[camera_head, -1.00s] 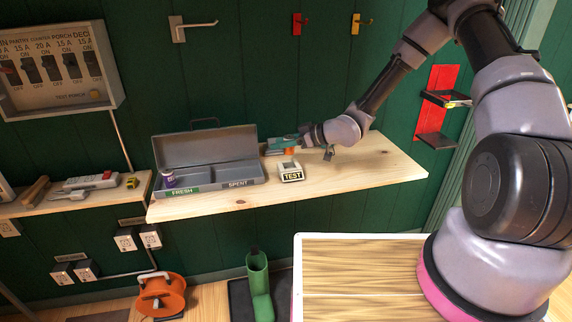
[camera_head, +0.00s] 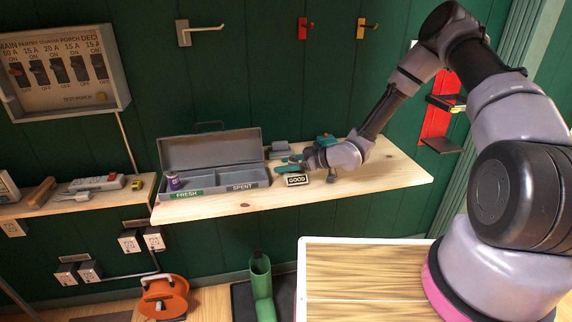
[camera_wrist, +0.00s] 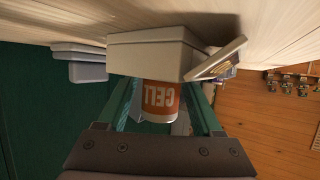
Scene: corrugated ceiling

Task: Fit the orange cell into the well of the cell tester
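The cell tester (camera_head: 297,180) stands on the wooden shelf and its display reads GOOD. In the wrist view it is the pale grey box (camera_wrist: 150,50) at the top, with its tilted display plate (camera_wrist: 216,62) to the right. I cannot make the cell out in the head view. My gripper (camera_head: 286,165) is at the tester, its teal fingers spread on both sides of the cell with gaps between.
A grey metal case (camera_head: 215,185) with compartments marked FRESH and SPENT stands left of the tester. A purple cell (camera_head: 173,183) is in the FRESH side. A small grey block (camera_head: 280,148) lies behind the tester. The shelf's right end is mostly clear.

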